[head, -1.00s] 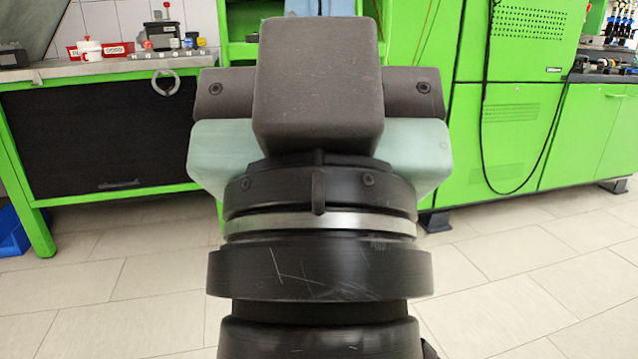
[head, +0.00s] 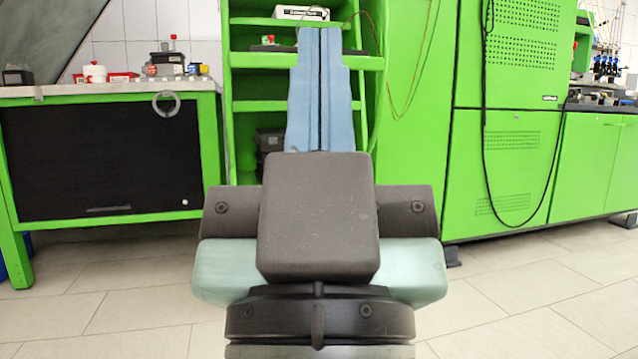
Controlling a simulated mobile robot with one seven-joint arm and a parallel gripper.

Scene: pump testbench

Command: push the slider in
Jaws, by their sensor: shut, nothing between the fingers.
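My gripper (head: 320,36) is in the middle of the head view, with its two long blue fingers pointing up in the picture. The fingers lie side by side with only a thin dark line between them, shut and empty. Behind them is the green shelf unit (head: 268,174). The fingertips overlap the shelf with the small white box (head: 301,13) in the picture. I cannot tell whether they touch anything. I cannot make out a slider for certain; my gripper hides part of the shelf unit.
A green workbench (head: 209,150) with a black front stands at the left, holding red trays (head: 119,77) and small devices. A tall green cabinet (head: 520,85) with a hanging black cable stands at the right, beside low green cabinets (head: 600,150). The tiled floor (head: 130,310) in front is clear.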

